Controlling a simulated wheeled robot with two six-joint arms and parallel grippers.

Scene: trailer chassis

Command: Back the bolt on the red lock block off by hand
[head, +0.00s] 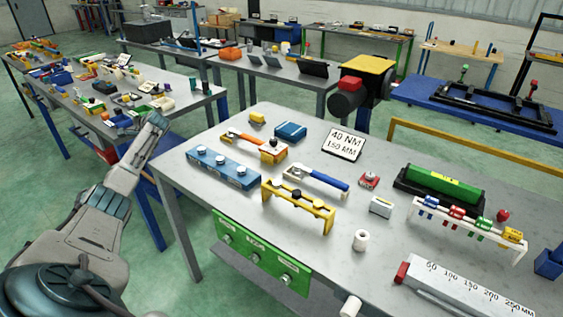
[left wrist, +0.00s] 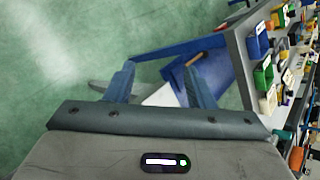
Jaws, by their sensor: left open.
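A black trailer chassis frame (head: 490,104) lies on a blue table at the right back. A small red piece (head: 533,85) stands up at its right end and a green one (head: 464,69) at its far left. A small red block (head: 369,179) also sits on the near grey table. I cannot tell which is the red lock block, and no bolt can be made out. My left gripper (head: 160,119) is at the left, beyond the near table's left edge and far from these. In the left wrist view, its fingers (left wrist: 160,88) are apart with nothing between them. My right gripper is out of view.
The near grey table (head: 215,138) holds wrenches, a yellow rack (head: 298,206), a blue block and a white rack of coloured pieces. A yellow-topped black device (head: 367,66) stands behind it. Cluttered benches line the left and back. Green floor (head: 40,180) is clear.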

